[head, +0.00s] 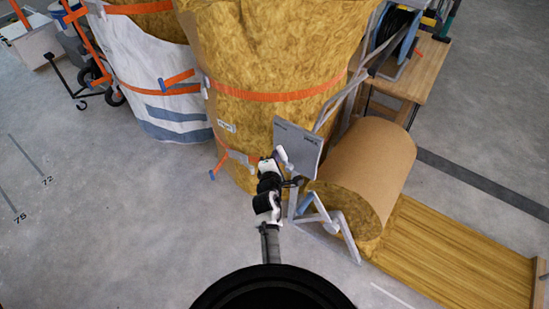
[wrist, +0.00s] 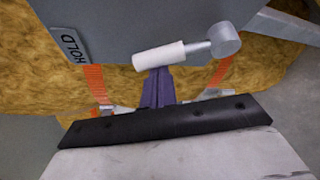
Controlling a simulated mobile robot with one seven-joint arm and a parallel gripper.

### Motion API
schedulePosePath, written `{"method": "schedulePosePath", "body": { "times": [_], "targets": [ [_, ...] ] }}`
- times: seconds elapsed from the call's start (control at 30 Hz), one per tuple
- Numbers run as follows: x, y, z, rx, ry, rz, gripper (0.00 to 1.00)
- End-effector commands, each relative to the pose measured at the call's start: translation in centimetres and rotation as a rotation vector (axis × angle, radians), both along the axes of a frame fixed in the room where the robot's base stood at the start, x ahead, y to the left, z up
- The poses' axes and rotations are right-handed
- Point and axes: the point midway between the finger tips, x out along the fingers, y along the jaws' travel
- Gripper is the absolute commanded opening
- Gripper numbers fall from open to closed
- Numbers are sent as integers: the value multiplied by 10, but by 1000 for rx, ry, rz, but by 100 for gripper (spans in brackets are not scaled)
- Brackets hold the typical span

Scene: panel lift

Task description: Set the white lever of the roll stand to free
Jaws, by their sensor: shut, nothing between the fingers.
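The white lever (wrist: 160,56) shows in the wrist view as a white grip on a short grey rod, joined to a round grey hub at its right. It lies nearly level, its free end pointing left toward the HOLD label (wrist: 68,45) on the grey plate (wrist: 130,20). My gripper (wrist: 157,76) is shut and empty, its fingertips right at the underside of the white grip; I cannot tell whether they touch. In the head view the plate (head: 303,145) of the roll stand (head: 325,217) stands left of the roll, with my gripper close by. No FREE label is visible.
A large brown roll (head: 370,165) lies on the stand, with a yellow sheet (head: 455,250) running out to the right. Tall wrapped bales (head: 270,70) with orange straps stand behind. A wooden bench (head: 420,75) is at back right.

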Motion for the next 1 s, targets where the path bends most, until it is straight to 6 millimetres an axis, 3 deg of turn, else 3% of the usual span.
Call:
{"method": "schedulePosePath", "body": {
  "times": [0.37,1.0],
  "targets": [
    [-5,-9,1,103,-75,-4,0],
    [-21,-32,10,447,-327,-5,0]
  ]
}}
